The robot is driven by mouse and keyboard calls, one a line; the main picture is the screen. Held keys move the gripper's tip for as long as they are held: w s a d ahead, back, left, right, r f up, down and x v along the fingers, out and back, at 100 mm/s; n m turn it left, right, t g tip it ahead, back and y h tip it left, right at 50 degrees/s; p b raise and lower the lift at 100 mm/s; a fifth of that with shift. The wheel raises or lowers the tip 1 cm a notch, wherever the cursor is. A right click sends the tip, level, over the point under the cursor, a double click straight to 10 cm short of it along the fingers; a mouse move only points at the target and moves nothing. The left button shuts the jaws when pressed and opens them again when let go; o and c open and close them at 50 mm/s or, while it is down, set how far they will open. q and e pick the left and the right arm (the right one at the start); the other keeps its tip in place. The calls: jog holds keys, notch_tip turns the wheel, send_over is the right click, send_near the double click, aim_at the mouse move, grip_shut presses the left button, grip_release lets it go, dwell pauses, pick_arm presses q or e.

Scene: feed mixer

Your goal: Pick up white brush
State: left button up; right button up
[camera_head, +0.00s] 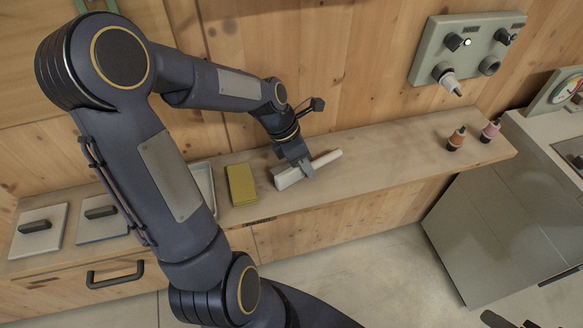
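The white brush (288,178) lies on the wooden shelf, its pale handle (327,158) pointing right and toward the wall. My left gripper (306,169) reaches down from above at the middle of the brush, where the handle meets the wider head. A grey finger shows against the near side of the brush. The far finger is hidden, so I cannot tell whether it grips. Dark tips at the bottom right edge look like part of my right gripper (512,322); most of it is out of frame.
The wooden shelf (400,165) also holds a yellow block (241,184) left of the brush, lidded trays (40,231) at far left, and two small bottles (457,139) at right. A grey panel (425,66) with knobs is on the wall.

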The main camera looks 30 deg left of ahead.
pick_arm(q)
grip_shut()
jog(key=shift+r, duration=0.1)
jog(key=shift+r, duration=0.45)
jog(key=s+r, duration=0.1)
jog(key=r, duration=0.1)
jog(key=s+a+r, duration=0.1)
jog(key=r, duration=0.1)
jog(key=s+a+r, duration=0.1)
jog(key=r, duration=0.2)
jog(key=shift+s+b, duration=0.3)
jog(key=s+a+r, duration=0.4)
jog(key=s+r, duration=0.1)
jog(key=s, duration=0.4)
jog(key=shift+b, duration=0.4)
